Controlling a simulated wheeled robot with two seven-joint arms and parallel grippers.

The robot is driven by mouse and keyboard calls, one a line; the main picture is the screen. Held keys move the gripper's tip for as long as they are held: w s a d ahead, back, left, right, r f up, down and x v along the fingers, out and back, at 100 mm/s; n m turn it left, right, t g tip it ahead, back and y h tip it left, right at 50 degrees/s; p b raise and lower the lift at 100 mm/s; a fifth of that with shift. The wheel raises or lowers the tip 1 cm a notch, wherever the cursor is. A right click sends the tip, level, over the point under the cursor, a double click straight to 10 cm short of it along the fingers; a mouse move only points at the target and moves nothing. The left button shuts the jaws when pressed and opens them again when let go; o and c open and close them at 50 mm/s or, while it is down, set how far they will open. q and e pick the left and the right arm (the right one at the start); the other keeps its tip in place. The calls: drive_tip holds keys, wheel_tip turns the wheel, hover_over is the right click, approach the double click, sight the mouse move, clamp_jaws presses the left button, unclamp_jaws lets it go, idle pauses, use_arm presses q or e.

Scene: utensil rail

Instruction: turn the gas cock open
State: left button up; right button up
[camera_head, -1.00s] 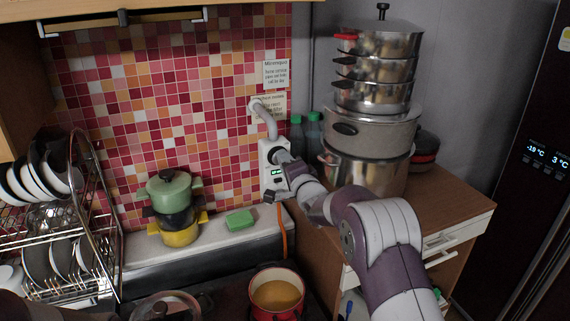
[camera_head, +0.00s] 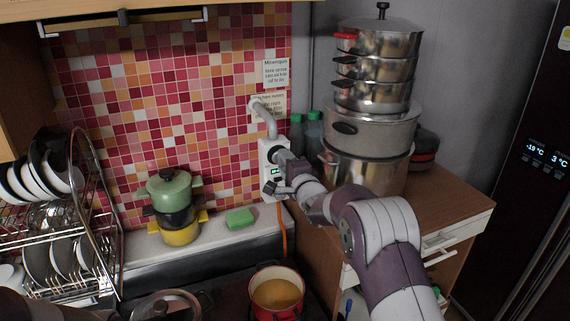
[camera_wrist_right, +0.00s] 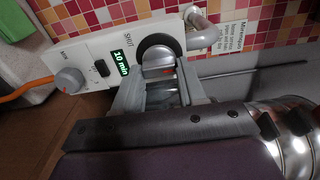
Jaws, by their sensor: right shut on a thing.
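The gas cock is on a white wall panel (camera_head: 268,153), below a grey bent pipe. A green display (camera_wrist_right: 121,62) on the panel reads 10 min. My right gripper (camera_wrist_right: 160,76) is shut on the handle, one finger on each side. In the head view the gripper (camera_head: 280,170) hides most of the handle. My left gripper is not in view.
An orange hose (camera_head: 284,240) hangs below the panel. A red pot (camera_head: 277,293) is below. Small stacked pots (camera_head: 169,190) and a green sponge (camera_head: 240,218) are left.

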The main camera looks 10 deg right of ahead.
drive_tip(key=o, duration=0.8)
drive_tip(key=shift+f, duration=0.2)
drive_tip(key=shift+o, duration=1.3)
drive_tip(key=shift+d, duration=0.1)
drive_tip(key=shift+s+d+r, duration=0.1)
drive_tip(key=shift+r, duration=0.05)
drive_tip(key=s+d+b, duration=0.2)
drive_tip(key=s+b, duration=0.2)
drive_tip(key=s, duration=0.8)
drive_tip(key=shift+s+d+b, duration=0.2)
drive_tip(key=shift+s+b, duration=0.05)
drive_tip(key=shift+b, duration=0.1)
